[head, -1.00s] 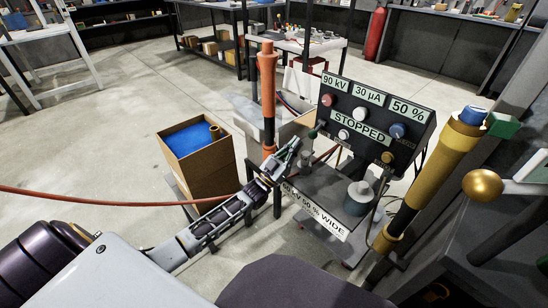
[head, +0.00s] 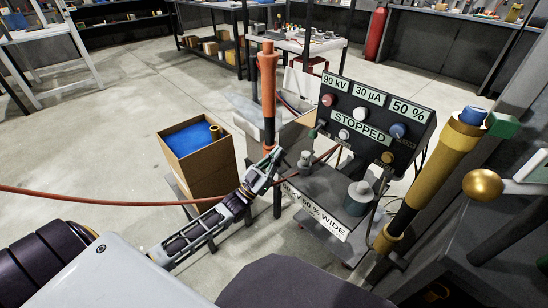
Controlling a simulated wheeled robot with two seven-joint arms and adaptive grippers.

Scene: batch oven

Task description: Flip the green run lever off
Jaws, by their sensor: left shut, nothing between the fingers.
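The dark control panel (head: 345,112) stands right of centre, and its display (head: 361,128) reads STOPPED. A small dark greenish knob (head: 320,123) shows at the panel's left edge; it looks like the run lever, but its exact position is too small to tell. My left gripper (head: 272,158) is shut and empty. It is left of and below the panel, apart from the knob, in front of the orange and black post. My right gripper is not in view.
An orange and black post (head: 267,85) stands just behind my left gripper. A cardboard box (head: 205,168) with blue inside is to the left. Grey cylinders (head: 358,198) stand on the shelf below the panel. A gold column (head: 435,170) rises at right. A red cable crosses at left.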

